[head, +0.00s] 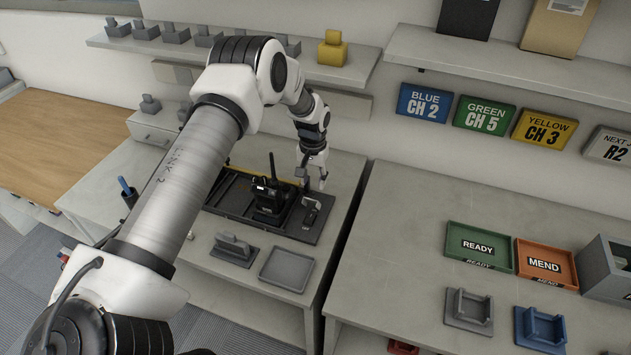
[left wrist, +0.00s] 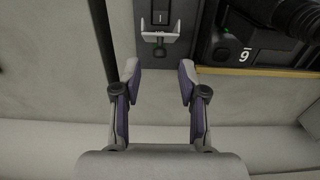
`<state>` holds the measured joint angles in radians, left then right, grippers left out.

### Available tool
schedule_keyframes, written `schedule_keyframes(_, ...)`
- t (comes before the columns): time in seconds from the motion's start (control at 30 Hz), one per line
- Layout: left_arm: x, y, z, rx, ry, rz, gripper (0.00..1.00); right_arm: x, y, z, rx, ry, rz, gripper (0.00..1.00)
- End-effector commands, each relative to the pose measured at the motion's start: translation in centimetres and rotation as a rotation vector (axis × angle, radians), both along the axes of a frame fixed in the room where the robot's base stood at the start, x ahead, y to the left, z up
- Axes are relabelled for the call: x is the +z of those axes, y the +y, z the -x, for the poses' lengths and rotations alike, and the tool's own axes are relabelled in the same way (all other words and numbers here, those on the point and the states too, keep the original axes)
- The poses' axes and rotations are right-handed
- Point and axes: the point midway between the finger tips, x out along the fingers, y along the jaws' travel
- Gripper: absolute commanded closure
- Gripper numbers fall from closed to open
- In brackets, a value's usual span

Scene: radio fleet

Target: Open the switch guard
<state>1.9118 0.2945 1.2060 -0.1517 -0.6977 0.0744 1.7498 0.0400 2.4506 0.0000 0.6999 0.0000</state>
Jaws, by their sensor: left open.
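The switch guard (left wrist: 160,37) is a pale grey bracket beside a dark rocker switch (left wrist: 160,17) at the top middle of the left wrist view. A small green light shows next to it. In the head view the switch unit (head: 311,207) is small and stands at the right end of a dark base plate. My left gripper (head: 313,179) is just behind it, pointing down. In the left wrist view my left gripper (left wrist: 159,68) is open and empty, with the guard ahead of its fingertips and apart from them. I cannot tell how far the guard is raised. My right gripper is not in view.
A black radio (head: 268,200) stands left of the switch unit. In front are a grey cradle (head: 235,248) and an empty grey tray (head: 287,269). A second table at the right carries a green READY tray (head: 480,246) and an orange MEND tray (head: 546,264).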

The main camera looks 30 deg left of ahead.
Motion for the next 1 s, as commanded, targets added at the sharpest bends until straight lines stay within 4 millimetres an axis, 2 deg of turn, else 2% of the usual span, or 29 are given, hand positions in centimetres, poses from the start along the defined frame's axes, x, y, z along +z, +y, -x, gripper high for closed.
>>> schedule_keyframes(0.03, -0.7, 0.0, 0.1, 0.0, 0.003, 0.0, 0.58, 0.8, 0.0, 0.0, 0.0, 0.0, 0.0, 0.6)
schedule_keyframes(0.2, -3.2, 0.0, 0.0, 0.0, 0.002, 0.0, 0.58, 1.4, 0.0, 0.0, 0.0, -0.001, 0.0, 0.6)
schedule_keyframes(0.47, -3.7, 0.0, 0.0, 0.0, 0.0, 0.0, 0.58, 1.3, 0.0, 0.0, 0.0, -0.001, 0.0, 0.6)
schedule_keyframes(0.6, -3.7, 0.0, 0.0, 0.0, 0.0, 0.0, 1.0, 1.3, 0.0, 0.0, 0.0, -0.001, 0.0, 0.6)
schedule_keyframes(0.87, -3.8, 0.0, 0.0, 0.0, 0.004, 0.001, 1.0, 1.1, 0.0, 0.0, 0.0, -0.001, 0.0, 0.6)
schedule_keyframes(1.0, -4.0, 0.0, 0.0, 0.0, 0.024, 0.006, 1.0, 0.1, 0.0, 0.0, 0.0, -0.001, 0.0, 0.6)
